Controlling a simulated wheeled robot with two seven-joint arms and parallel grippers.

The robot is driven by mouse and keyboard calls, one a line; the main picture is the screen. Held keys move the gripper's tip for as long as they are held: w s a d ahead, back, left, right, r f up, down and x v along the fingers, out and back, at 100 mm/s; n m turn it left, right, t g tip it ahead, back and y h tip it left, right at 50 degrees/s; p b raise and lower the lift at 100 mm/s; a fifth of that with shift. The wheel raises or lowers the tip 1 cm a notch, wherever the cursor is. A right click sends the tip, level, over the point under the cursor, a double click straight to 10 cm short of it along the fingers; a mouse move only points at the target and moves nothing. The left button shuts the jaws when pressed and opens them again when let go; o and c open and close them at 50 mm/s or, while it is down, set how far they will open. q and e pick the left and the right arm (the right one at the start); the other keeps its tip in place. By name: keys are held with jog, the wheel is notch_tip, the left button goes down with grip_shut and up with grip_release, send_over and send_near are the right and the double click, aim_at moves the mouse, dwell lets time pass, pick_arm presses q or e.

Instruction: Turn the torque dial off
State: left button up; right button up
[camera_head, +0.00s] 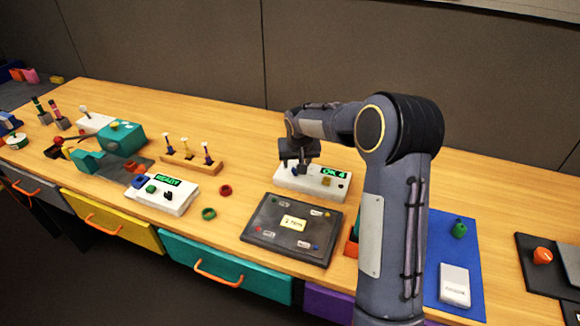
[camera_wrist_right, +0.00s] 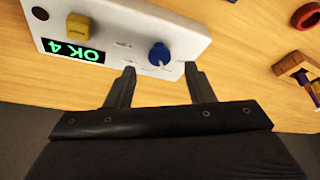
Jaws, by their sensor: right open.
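A white control box (camera_head: 313,192) stands in the middle of the table with a lit green "OK 4" display (camera_head: 333,172). In the right wrist view the box (camera_wrist_right: 120,25) carries a blue dial (camera_wrist_right: 159,54) with a white mark and a yellow button (camera_wrist_right: 77,22). Small labels beside the dial are too blurred to read. My right gripper (camera_head: 297,168) is over the left end of the box. In the wrist view its open fingers (camera_wrist_right: 160,69) have their tips on either side of the dial's near edge, with nothing gripped. The head view hides the dial behind the gripper.
A dark panel (camera_head: 262,240) lies in front of the box. A white "READY" box (camera_head: 178,203), a red ring (camera_head: 225,190) and a green ring (camera_head: 209,214) lie to the left. A wooden rack (camera_head: 191,164) stands behind them. A blue mat (camera_head: 437,240) lies right of my arm.

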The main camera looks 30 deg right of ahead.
jog(key=shift+x, duration=1.75)
jog(key=c, duration=1)
